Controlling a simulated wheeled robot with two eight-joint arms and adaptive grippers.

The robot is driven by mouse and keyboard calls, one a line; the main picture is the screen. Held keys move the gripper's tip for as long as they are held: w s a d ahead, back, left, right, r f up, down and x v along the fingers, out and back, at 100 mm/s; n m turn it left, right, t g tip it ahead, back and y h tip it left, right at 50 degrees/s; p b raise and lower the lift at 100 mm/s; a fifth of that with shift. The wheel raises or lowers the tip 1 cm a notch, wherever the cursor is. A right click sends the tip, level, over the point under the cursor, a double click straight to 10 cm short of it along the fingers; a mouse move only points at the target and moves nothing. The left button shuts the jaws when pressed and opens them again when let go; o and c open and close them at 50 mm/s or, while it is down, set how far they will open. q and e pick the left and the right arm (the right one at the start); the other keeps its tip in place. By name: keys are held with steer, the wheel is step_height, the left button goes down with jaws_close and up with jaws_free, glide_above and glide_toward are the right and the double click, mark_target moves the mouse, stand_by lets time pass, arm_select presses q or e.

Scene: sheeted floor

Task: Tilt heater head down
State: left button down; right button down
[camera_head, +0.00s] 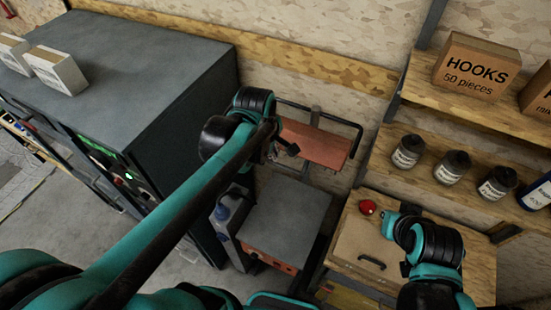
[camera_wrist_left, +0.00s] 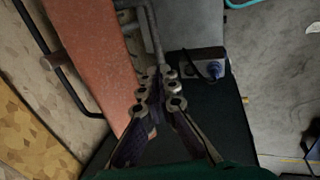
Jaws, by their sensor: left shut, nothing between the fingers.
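The heater head (camera_head: 315,143) is an orange-red box with a black tubular frame, near the back wall in the head view. In the left wrist view its orange-red face (camera_wrist_left: 95,50) runs down the left of centre. My left gripper (camera_head: 290,149) is at the left end of the head, close to it. In the left wrist view the fingers of my left gripper (camera_wrist_left: 160,88) are together and empty, beside the face's right edge and a grey bar (camera_wrist_left: 153,35). Whether they touch either is unclear.
A dark workbench (camera_head: 130,70) with white boxes (camera_head: 55,70) stands left. Wooden shelves (camera_head: 480,115) with jars and a hooks box are at right. A red object (camera_head: 367,207) lies below them.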

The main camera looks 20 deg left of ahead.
mark_target(276, 164)
arm_select(q)
steer(key=x, duration=0.5)
